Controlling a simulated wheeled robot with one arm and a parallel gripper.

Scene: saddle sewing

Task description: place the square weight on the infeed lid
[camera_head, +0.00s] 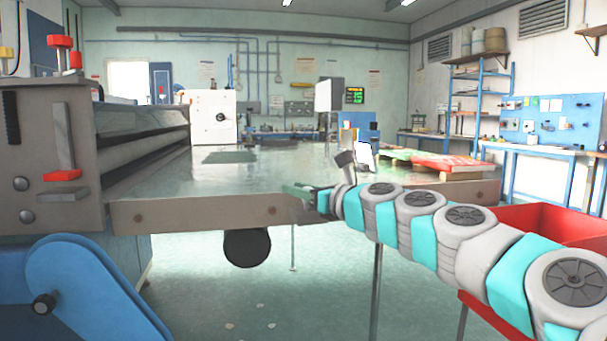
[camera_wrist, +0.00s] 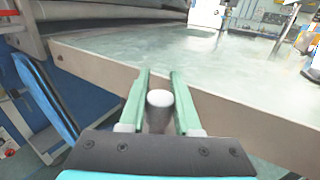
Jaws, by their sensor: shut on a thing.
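My gripper (camera_wrist: 161,82) has its two green fingers around a short grey piece with a round pale top (camera_wrist: 160,99). The piece looks cylindrical, and I cannot tell whether it is the square weight. In the head view my gripper (camera_head: 303,190) is at the front edge of the large glossy table (camera_head: 270,177), and the held piece is not clear there. In the wrist view the fingertips point towards the table's front rim (camera_wrist: 110,75). I cannot make out for certain which surface is the infeed lid. A flat dark green patch (camera_head: 230,157) lies on the table.
A grey machine (camera_head: 45,150) with long rollers stands at the left of the table. Red and green flat pieces (camera_head: 445,162) lie at its right end. A red bin (camera_head: 535,222) stands below my arm at the right. The middle of the table is largely clear.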

